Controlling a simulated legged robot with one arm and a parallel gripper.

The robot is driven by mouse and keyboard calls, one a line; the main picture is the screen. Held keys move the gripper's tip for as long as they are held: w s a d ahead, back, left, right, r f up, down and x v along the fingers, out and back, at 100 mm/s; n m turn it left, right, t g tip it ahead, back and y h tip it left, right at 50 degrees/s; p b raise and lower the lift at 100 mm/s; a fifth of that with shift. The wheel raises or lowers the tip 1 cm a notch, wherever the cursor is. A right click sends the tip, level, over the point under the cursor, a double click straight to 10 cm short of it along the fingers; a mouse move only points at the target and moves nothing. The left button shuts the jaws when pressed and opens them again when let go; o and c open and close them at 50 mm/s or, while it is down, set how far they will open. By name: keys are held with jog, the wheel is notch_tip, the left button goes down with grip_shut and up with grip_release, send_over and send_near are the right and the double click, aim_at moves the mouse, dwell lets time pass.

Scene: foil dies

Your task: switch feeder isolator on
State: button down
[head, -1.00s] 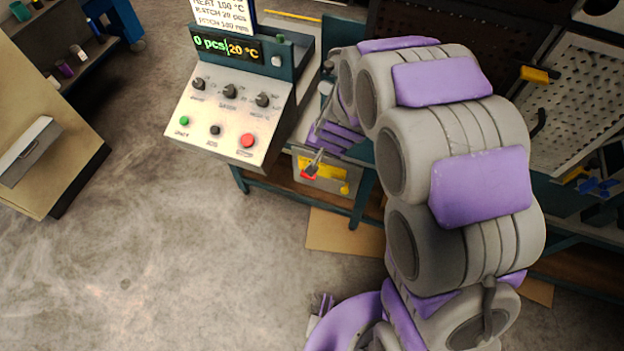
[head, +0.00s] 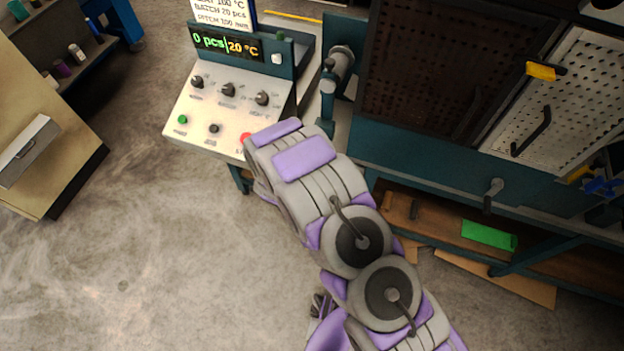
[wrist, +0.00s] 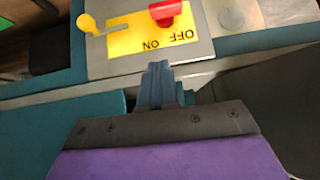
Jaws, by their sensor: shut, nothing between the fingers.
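The feeder isolator is a grey box (wrist: 205,52) with a yellow plate (wrist: 125,42), in the upper part of the wrist view. The plate reads OFF and ON upside down. A yellow knob on a thin stem (wrist: 86,23) is at the plate's left. My gripper (wrist: 157,68) is shut and empty, its fingertips just below the plate's lower edge, apart from the handle. In the head view my arm hides the isolator and gripper.
A control console (head: 228,112) with knobs, buttons and a lit display stands left of my arm. A teal press bench (head: 430,160) with dark and light perforated panels is on the right. A shelf below holds a green piece (head: 489,235).

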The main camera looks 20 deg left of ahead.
jog(key=shift+s+d+f, duration=0.2)
jog(key=shift+f, duration=0.55)
jog(key=s+f+b+x, duration=0.1)
jog(key=b+x, duration=0.2)
jog(key=x, duration=1)
jog(key=shift+s+f+b, duration=0.3)
jog(key=shift+s+b, duration=0.05)
jog(key=shift+s, duration=0.1)
